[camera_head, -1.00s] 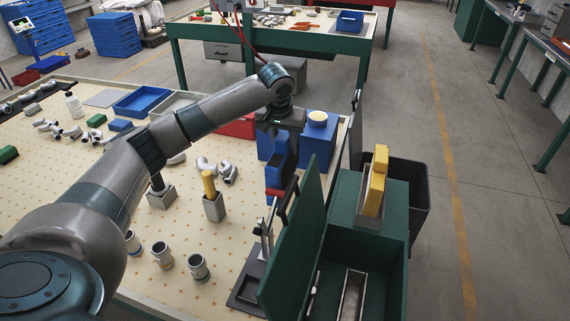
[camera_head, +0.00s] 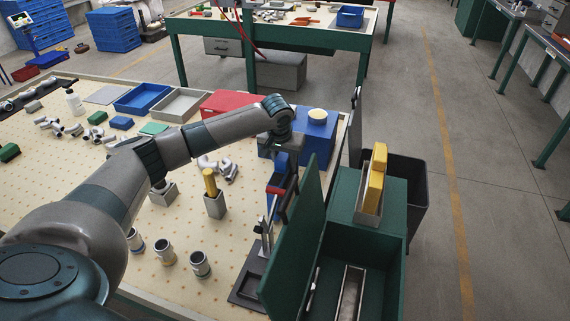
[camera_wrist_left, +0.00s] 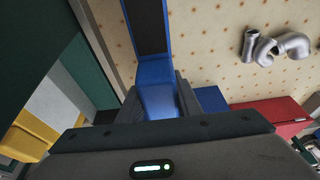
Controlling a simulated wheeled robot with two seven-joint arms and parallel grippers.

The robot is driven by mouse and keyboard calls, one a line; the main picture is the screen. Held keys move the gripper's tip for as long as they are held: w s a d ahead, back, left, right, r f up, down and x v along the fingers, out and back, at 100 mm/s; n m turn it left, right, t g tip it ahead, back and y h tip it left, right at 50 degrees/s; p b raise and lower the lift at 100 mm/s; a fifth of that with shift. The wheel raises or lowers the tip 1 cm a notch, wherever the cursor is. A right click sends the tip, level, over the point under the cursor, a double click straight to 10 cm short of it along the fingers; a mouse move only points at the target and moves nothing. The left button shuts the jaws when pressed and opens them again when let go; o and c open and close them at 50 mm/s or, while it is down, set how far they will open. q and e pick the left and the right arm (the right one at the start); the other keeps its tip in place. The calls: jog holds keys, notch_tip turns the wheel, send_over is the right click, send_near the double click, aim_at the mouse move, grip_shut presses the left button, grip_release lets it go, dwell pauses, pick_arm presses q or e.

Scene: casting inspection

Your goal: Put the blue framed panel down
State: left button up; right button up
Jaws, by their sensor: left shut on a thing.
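The blue framed panel (camera_head: 276,182) hangs upright below my left gripper (camera_head: 283,157) in the head view, just left of the raised dark green lid. Its lower part is near a metal clamp stand, and I cannot tell whether it touches anything. In the left wrist view my left gripper (camera_wrist_left: 157,98) is shut on the panel's blue frame (camera_wrist_left: 156,75), with a finger on each side. The panel's dark face runs away from the fingers over the dotted tabletop. My right gripper is not in view.
The green box's raised lid (camera_head: 296,245) stands close right of the panel. The clamp stand (camera_head: 265,235) is below it. A blue box (camera_head: 318,135) and a red box (camera_head: 232,103) stand behind. A grey holder with a yellow piece (camera_head: 211,185) and several metal cylinders are to the left.

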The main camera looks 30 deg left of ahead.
pick_arm(q)
jog(key=shift+f, duration=0.55)
jog(key=o, duration=1.2)
jog(key=shift+s+r, duration=0.15)
jog(key=shift+r, duration=0.5)
jog(key=b+v, duration=0.2)
jog(key=v, duration=0.7)
jog(key=shift+s+d+r, duration=0.1)
jog(key=shift+r, duration=0.05)
jog(key=shift+v, duration=0.8)
